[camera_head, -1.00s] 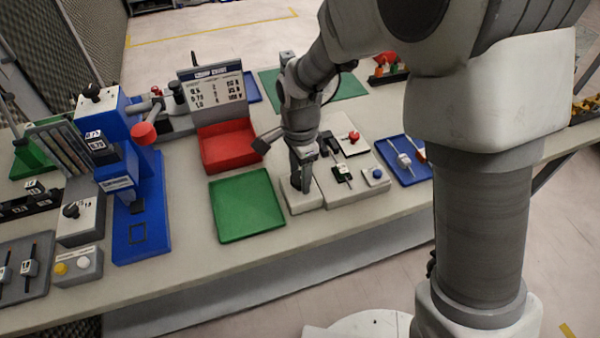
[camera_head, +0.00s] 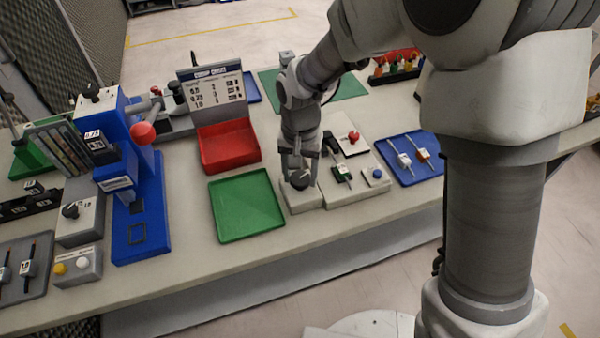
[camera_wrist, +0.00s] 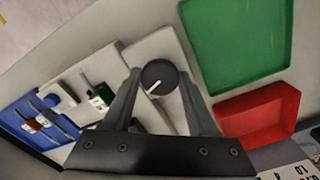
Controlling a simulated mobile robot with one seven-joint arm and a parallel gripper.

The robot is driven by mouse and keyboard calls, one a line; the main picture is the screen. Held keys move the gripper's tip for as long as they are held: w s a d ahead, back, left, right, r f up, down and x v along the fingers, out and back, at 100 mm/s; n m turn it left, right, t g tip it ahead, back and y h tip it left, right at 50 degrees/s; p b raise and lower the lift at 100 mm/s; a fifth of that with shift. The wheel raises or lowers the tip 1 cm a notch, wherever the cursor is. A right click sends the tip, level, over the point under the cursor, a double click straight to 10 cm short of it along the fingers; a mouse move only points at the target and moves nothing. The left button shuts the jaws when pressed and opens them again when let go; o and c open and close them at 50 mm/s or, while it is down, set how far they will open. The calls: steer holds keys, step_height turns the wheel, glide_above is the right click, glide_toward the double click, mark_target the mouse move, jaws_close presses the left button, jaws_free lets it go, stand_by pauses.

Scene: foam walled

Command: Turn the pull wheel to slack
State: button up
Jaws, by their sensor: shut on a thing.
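The pull wheel is a dark round knob with a white pointer line (camera_wrist: 157,76) on a light block. In the wrist view the pointer runs toward the lower left. In the head view the wheel (camera_head: 300,181) sits at the front of the block, right of the green tray. My gripper (camera_wrist: 160,84) points down with one finger on each side of the wheel and is shut on it. In the head view my gripper (camera_head: 298,174) partly hides the wheel. Any lettering around the wheel is too small to read.
The green tray (camera_head: 246,207) lies left of the wheel, with a red bin (camera_head: 229,147) behind it. A blue tray (camera_head: 410,176) holds small parts. A blue press (camera_head: 140,200) stands left.

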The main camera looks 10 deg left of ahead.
mark_target(301, 178)
steer(key=n, duration=0.3)
steer(key=shift+n, duration=0.4)
steer(key=n, duration=0.3)
steer(key=shift+r+n+p, duration=0.1)
steer(key=shift+n+p, duration=0.2)
steer(key=shift+p, duration=0.1)
steer(key=n+p, duration=0.1)
steer(key=n, duration=0.5)
steer(key=shift+p, duration=0.3)
steer(key=shift+n, duration=0.4)
steer(key=o, duration=1.4)
steer(key=shift+c, duration=0.2)
step_height(301, 178, up, 17)
steer(key=p, duration=0.1)
steer(key=shift+r+p, duration=0.15)
steer(key=shift+p, duration=0.25)
